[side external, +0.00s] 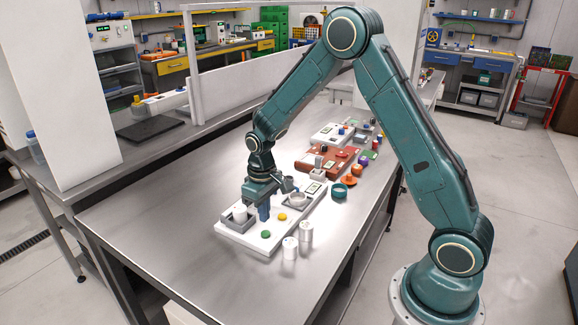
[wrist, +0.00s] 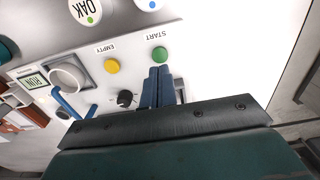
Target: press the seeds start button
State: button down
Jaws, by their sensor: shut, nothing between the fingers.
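The green button (wrist: 160,54), labelled START, sits on a white panel and shows whole in the wrist view. It also appears in the side view (side external: 265,234), near the front end of the white panel (side external: 250,243). A yellow button (wrist: 112,66), labelled EMPTY, is to its left; it also shows in the side view (side external: 282,217). My gripper (wrist: 158,70) has its blue fingers together, empty, with the tips just below the green button in the picture. In the side view my gripper (side external: 263,217) points down over the panel, apart from the green button. Fingertip height is unclear.
Two white jars (side external: 290,248) (side external: 306,232) stand beside the panel; one label reads OAK. A black knob (wrist: 125,98), a white cup (wrist: 68,76) and a RUN display (wrist: 32,82) are nearby. More trays and small items lie farther back. The table's front left is clear.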

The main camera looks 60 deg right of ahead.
jog(key=shift+r, duration=1.5)
jog(key=shift+r, duration=0.1)
notch_tip(320, 180, up, 10)
dwell(0.4)
jog(key=s+a+r+t, duration=0.3)
jog(key=s+r, duration=0.7)
jog(key=s, duration=0.2)
jog(key=s+a+t, duration=0.2)
jog(key=s, duration=1.1)
jog(key=shift+a+r+t, duration=0.2)
jog(key=shift+a+t, duration=0.05)
jog(key=shift+t, duration=0.05)
